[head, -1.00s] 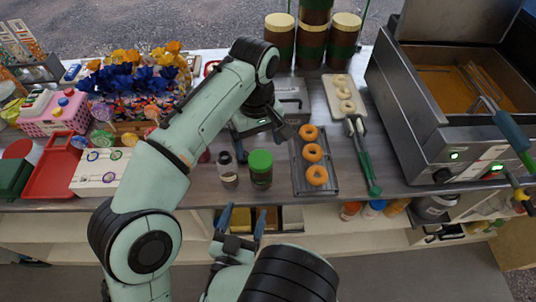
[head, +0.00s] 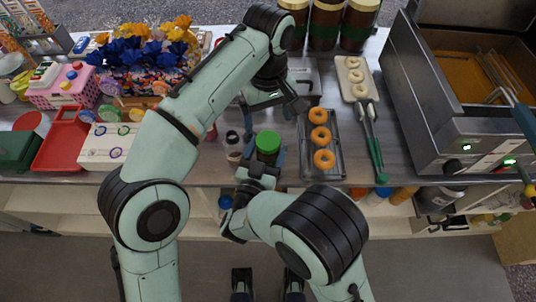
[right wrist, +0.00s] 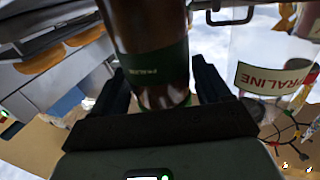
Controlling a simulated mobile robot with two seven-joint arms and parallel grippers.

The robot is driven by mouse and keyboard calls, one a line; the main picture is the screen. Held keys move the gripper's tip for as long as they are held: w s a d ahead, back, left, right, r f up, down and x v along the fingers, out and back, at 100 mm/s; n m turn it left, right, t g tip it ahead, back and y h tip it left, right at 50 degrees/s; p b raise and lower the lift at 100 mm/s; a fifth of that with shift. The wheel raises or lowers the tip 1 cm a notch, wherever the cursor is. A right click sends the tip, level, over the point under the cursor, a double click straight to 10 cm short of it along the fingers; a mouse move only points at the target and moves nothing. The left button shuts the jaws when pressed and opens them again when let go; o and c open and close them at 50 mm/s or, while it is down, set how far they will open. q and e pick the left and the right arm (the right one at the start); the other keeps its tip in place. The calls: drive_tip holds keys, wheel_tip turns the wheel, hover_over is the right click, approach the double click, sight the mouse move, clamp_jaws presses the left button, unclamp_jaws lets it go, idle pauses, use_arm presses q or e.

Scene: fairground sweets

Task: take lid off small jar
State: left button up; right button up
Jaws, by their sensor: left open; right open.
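The small jar, brown with a green lid (head: 268,143), stands upright near the counter's front edge. My right gripper (head: 262,160) is open at the jar's front side, with a finger on each side of it. My left gripper (head: 272,112) is open and empty, behind and above the jar.
A clear bottle with a dark cap (head: 233,148) stands just left of the jar. A tray of doughnuts (head: 335,158) is close on the right, with green-handled tongs (head: 375,150) beyond it. Large brown jars (head: 325,25) stand behind, a fryer (head: 435,120) far right.

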drive_tip(key=shift+w+d, duration=0.15)
drive_tip(key=shift+w, duration=0.35)
